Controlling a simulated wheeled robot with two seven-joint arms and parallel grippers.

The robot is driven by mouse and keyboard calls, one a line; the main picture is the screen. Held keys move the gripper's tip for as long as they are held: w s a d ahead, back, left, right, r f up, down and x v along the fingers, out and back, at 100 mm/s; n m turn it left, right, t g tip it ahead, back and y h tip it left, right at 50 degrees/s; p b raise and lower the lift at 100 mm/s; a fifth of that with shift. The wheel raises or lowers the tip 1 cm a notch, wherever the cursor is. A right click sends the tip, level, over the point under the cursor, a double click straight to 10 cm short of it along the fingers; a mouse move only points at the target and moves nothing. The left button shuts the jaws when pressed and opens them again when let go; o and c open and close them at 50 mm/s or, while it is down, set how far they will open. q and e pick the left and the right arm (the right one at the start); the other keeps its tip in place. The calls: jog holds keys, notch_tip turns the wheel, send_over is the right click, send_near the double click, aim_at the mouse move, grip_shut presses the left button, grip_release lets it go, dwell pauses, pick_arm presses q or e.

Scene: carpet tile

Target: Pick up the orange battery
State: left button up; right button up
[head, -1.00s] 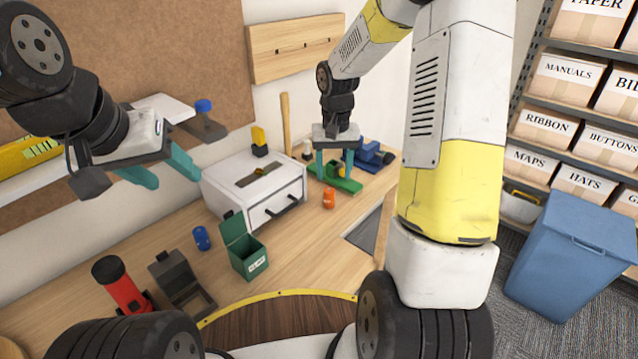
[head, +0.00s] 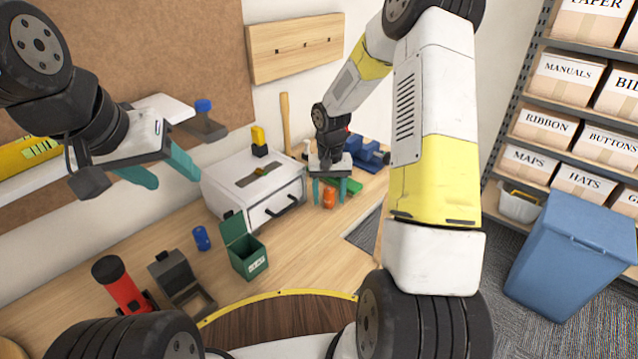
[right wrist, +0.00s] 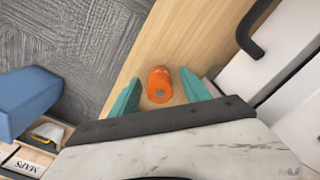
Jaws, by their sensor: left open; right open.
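The orange battery (head: 329,198) stands on the wooden workbench just right of the white drawer box. It also shows in the right wrist view (right wrist: 160,84), between the two teal fingers. My right gripper (head: 329,192) is open and points down at the battery, with one finger on each side and gaps visible on both sides. I cannot tell whether the fingertips touch the bench. My left gripper (head: 160,175) is open and empty, raised over the left part of the bench.
The white drawer box (head: 255,185) with a dark handle stands close by my right gripper. A green object (head: 350,186) and a blue vise-like tool (head: 367,154) lie behind it. A green open box (head: 244,248), a blue battery (head: 202,238) and a red flashlight (head: 120,285) are nearer on the bench.

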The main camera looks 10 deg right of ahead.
grip_shut()
